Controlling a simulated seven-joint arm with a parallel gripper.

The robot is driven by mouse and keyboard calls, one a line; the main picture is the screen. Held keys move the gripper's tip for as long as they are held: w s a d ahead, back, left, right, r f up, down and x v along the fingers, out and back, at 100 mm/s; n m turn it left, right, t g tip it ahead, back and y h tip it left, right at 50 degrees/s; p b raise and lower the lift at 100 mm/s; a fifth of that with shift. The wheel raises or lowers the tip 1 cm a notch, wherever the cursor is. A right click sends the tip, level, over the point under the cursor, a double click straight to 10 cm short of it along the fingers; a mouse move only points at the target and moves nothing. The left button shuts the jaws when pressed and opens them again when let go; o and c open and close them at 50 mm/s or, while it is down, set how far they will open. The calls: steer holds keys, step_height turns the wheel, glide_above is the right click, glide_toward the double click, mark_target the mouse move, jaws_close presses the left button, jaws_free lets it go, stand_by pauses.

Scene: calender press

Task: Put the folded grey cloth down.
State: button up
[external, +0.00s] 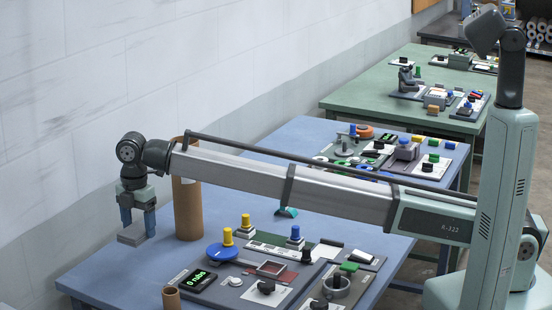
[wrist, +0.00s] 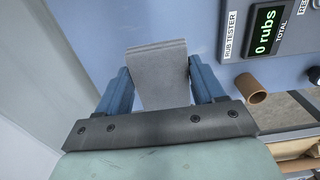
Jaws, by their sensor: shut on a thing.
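The folded grey cloth (external: 131,236) is a flat, layered rectangle. In the wrist view the cloth (wrist: 160,85) lies between the two blue fingers. My gripper (external: 138,224) points down and is shut on it, with the cloth's free end reaching out past the fingers. In the external view it hangs near the back left edge of the blue table (external: 110,276), apparently above the surface; the exact height is hard to tell. The wrist view shows my gripper (wrist: 159,72) with blue table top beyond the cloth.
A tall brown tube (external: 188,208) stands just right of my gripper. A rub tester with display (external: 199,280) and a small brown cup (external: 170,297) are nearer the front. Knobs and panels crowd the table's middle. The wall (external: 60,150) is close behind; the left table corner is bare.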

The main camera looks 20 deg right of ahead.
mark_target(144, 270)
step_height(144, 270, down, 10)
steer(key=shift+r, duration=0.1)
stand_by(0.4)
steer(key=o, duration=1)
step_height(144, 270, up, 12)
stand_by(0.4)
